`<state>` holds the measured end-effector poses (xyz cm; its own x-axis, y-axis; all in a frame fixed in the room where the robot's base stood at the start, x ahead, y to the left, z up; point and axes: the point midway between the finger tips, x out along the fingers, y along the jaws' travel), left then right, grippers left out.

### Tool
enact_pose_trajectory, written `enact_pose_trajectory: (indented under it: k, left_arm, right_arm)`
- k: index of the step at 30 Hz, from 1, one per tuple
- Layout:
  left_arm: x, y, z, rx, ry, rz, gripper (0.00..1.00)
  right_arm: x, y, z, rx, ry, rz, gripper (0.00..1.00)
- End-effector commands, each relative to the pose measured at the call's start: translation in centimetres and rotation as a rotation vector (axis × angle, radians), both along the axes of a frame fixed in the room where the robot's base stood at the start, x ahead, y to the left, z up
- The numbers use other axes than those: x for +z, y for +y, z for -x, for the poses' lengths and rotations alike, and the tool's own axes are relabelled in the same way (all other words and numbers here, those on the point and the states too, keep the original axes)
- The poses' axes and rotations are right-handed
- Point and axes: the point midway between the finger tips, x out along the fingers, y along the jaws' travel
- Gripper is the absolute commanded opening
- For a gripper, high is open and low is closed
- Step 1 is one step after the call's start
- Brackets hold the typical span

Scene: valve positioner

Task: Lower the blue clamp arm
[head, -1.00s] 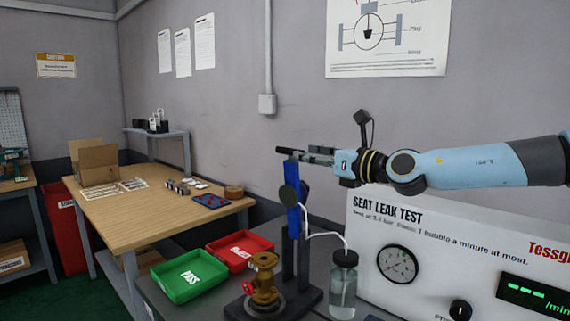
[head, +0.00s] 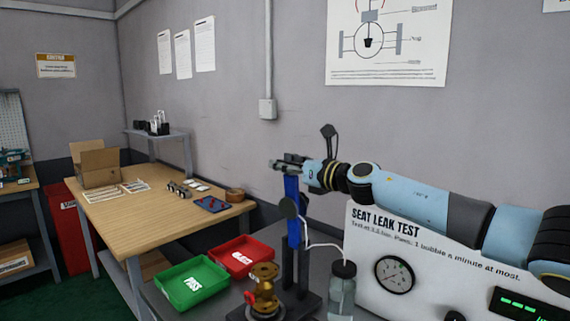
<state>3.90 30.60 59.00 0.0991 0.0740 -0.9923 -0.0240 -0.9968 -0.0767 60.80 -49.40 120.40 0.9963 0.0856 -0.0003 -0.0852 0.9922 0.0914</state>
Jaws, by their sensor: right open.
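The blue clamp arm (head: 292,208) stands close to upright on the dark stand, with a dark round hub partway up its length. Its top end is partly hidden by my right gripper. My right gripper (head: 276,165) is open and points left across the top of the blue arm. I cannot tell whether the fingers touch the arm. A brass valve (head: 264,290) sits on the stand's base below. My left gripper is out of view.
A clear bottle (head: 342,292) with a tube stands right of the clamp, before the white seat leak test panel (head: 440,262). A green tray (head: 192,284) and a red tray (head: 240,256) lie to the left. A wooden table (head: 150,222) stands farther back.

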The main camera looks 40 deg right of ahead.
Motion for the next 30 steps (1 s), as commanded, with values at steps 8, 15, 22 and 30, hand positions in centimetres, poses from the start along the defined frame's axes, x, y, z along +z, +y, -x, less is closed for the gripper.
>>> enact_pose_trajectory:
  k: [8,15,22,30]
  left_arm:
    - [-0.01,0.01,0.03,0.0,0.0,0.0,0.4]
    - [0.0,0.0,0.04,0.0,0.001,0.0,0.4]
    - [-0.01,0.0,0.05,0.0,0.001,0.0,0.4]
    - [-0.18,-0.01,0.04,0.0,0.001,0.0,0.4]
  right_arm:
    - [0.01,-0.01,0.03,0.0,0.0,0.0,0.11]
    - [0.02,-0.03,0.04,0.0,0.0,-0.001,0.0]
    - [0.01,-0.01,0.02,-0.001,-0.001,-0.001,0.0]
    - [-0.13,0.41,-0.63,0.0,-0.003,0.029,0.0]
